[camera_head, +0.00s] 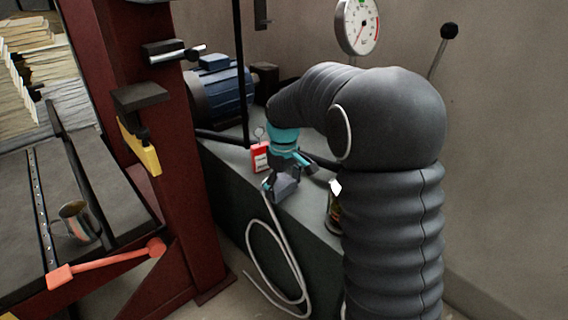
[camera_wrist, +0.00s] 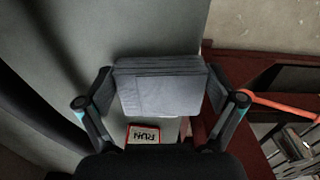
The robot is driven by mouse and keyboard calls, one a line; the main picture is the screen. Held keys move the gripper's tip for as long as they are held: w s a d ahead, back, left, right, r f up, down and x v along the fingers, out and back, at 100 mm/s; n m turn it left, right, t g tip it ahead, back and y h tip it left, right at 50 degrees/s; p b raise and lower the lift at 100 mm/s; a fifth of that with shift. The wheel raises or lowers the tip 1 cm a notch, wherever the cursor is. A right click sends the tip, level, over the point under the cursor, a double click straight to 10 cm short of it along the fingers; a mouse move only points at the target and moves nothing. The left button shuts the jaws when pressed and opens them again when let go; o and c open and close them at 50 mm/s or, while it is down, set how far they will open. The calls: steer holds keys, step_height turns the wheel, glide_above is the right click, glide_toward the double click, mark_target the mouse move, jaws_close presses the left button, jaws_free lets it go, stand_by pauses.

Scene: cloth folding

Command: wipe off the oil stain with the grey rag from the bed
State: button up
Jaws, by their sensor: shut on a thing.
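The grey rag (camera_wrist: 160,92) is a folded, layered grey pad between the two fingers of my gripper (camera_wrist: 160,88) in the wrist view. The gripper is shut on it, with one finger at each side. In the head view my gripper (camera_head: 284,178) is over the grey bench top (camera_head: 225,155), near its front edge; a grey piece between the fingers (camera_head: 284,188) looks like the rag. I cannot tell whether the rag touches the surface. I cannot make out an oil stain in either view.
A red-framed "RUN" tag (camera_wrist: 144,134) is close to my gripper; it also shows in the head view (camera_head: 260,157). A blue motor (camera_head: 222,90) stands behind. A pale hose (camera_head: 262,250) hangs in front.

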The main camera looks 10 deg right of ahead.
step_height(320, 180, up, 6)
steer(key=p, duration=0.3)
steer(key=shift+f, duration=0.15)
steer(key=shift+r, duration=1.25)
